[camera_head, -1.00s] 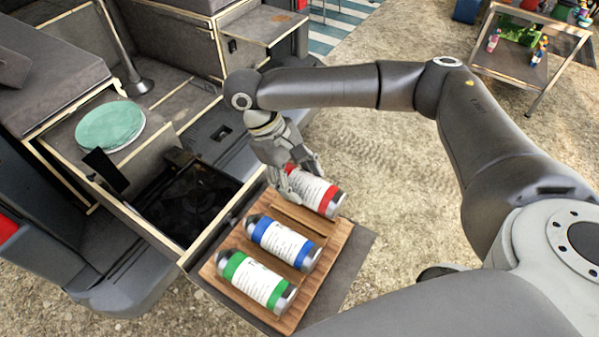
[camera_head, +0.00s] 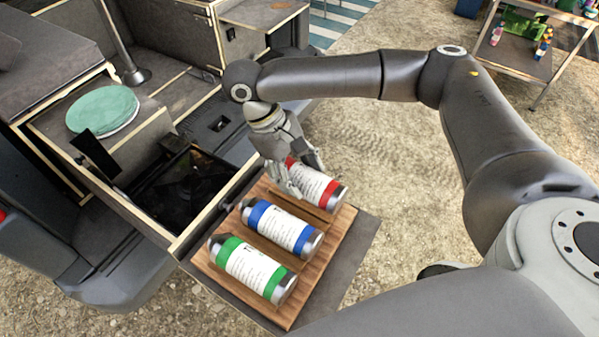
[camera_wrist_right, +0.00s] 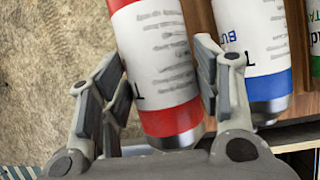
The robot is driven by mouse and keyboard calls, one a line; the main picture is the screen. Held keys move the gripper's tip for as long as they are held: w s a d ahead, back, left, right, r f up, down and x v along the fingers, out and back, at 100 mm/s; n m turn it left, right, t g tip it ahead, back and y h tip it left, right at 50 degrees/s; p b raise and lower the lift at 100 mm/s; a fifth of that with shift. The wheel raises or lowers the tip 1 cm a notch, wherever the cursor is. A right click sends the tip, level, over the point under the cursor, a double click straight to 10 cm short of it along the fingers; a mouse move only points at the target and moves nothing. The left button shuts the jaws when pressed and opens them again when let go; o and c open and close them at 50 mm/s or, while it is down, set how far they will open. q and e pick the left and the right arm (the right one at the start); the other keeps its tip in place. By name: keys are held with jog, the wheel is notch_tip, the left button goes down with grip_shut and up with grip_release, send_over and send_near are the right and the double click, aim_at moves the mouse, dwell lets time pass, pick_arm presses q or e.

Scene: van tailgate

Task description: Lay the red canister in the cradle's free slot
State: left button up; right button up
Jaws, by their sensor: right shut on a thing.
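The red canister (camera_head: 318,187) has a white label and red bands. My right gripper (camera_head: 305,178) is shut on it near its left end in the head view. The canister lies along the free slot (camera_head: 297,205) at the far side of the wooden cradle (camera_head: 335,236), partly covering it. I cannot tell whether it touches the cradle. The blue canister (camera_head: 282,228) and the green canister (camera_head: 252,268) lie in the other slots. In the wrist view, the red canister (camera_wrist_right: 160,60) is between the fingers, close beside the blue canister (camera_wrist_right: 255,50). My left gripper is out of view.
The cradle rests on a grey board (camera_head: 362,240) beside an open dark compartment (camera_head: 185,195). A green round lid (camera_head: 102,109) sits on a box at the left. A metal cart (camera_head: 515,55) stands at the back right. Gravel ground lies clear right of the cradle.

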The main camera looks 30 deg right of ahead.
jog(key=shift+f+b, duration=1)
jog(key=shift+b, duration=0.25)
jog(key=shift+f+p, duration=0.1)
jog(key=shift+p, duration=0.3)
jog(key=shift+f, duration=0.5)
jog(key=o, duration=1.3)
